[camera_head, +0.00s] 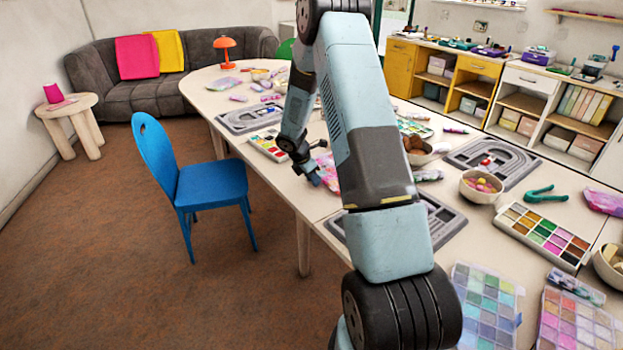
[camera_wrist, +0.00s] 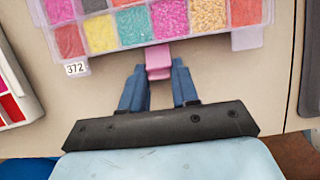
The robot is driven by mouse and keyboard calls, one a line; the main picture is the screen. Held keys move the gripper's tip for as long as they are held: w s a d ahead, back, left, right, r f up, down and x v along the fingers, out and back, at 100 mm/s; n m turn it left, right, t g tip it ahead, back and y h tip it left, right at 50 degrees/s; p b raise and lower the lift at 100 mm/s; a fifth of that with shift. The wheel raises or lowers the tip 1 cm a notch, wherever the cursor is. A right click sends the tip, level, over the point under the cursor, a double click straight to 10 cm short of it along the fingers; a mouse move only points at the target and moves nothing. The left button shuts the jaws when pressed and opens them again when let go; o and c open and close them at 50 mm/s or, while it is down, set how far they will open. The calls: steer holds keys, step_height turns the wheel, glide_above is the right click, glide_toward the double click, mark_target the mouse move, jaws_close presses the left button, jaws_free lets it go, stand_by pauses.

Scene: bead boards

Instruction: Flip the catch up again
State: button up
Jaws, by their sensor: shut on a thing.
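A clear bead box (camera_wrist: 130,45) with compartments of coloured beads lies at the top of the wrist view. A pink catch (camera_wrist: 158,58) sticks out from the middle of its near edge. My gripper (camera_wrist: 159,70) has its two blue fingers on either side of the catch and is shut on it. In the head view my gripper (camera_head: 316,180) is low over the table at the near edge of the box (camera_head: 328,168), which my arm partly hides. The catch cannot be made out there.
A white label reading 372 (camera_wrist: 76,69) is at the box's near left. Grey bead boards (camera_head: 250,118) and a paint-like bead tray (camera_head: 268,146) lie close by on the table (camera_head: 290,190). A blue chair (camera_head: 205,185) stands at the table's left side.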

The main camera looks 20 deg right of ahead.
steer(key=shift+c, duration=1.4)
steer(key=shift+a, duration=0.15)
jaws_close()
steer(key=shift+d, duration=0.2)
steer(key=shift+r+y, duration=0.1)
steer(key=shift+y, duration=0.2)
steer(key=shift+d+r+y, duration=0.15)
steer(key=shift+d+y, duration=0.2)
steer(key=shift+y, duration=0.25)
steer(key=shift+w+d+r+g+y, duration=0.1)
steer(key=shift+d+r+g+y, duration=0.15)
steer(key=shift+y, duration=0.8)
steer(key=shift+w+d+r+g+y, duration=0.15)
steer(key=shift+d+g+y, duration=0.15)
steer(key=shift+y, duration=0.75)
steer(key=shift+s+d, duration=0.1)
